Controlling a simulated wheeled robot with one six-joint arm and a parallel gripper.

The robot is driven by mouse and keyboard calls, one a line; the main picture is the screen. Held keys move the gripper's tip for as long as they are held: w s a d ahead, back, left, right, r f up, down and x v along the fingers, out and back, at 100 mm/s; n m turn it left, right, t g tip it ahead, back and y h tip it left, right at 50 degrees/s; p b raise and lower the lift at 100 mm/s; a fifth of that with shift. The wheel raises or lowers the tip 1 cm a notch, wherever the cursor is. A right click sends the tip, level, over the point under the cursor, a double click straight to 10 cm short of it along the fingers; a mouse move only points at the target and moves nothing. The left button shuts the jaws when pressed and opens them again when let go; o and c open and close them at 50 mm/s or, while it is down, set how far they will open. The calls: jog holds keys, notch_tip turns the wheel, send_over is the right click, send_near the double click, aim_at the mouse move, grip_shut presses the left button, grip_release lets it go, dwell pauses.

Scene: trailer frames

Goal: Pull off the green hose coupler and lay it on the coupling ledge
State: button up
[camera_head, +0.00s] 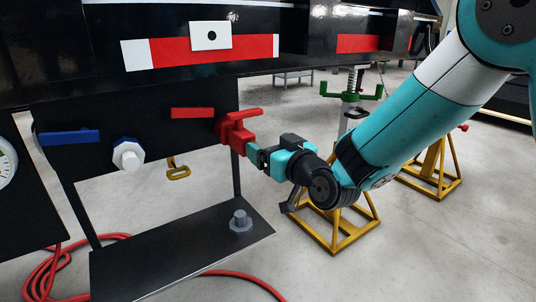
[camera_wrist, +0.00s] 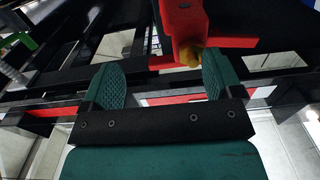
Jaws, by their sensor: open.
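No green hose coupler can be made out in either view. A red coupler-shaped fitting (camera_head: 236,130) is mounted on the black panel, beside a red lever (camera_head: 192,113). It also shows in the wrist view as a red body (camera_wrist: 184,22) with a yellow-brown tip (camera_wrist: 190,56). My gripper (camera_head: 252,150) is at the right side of the red fitting. In the wrist view my gripper (camera_wrist: 160,82) has its fingers wide apart, with nothing held between them; the red body is beyond them. The dark ledge (camera_head: 170,260) lies below, carrying a grey peg (camera_head: 240,220).
A blue lever (camera_head: 68,137) and a blue-white fitting (camera_head: 128,154) are on the panel to the left. A yellow ring (camera_head: 178,170) hangs below it. Red hose (camera_head: 50,275) lies on the floor. Yellow stands (camera_head: 340,235) are behind my arm. Most of the ledge is bare.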

jog(key=b+v, duration=1.3)
jog(key=v, duration=0.4)
jog(key=shift+s+d, duration=0.1)
jog(key=shift+d, duration=0.05)
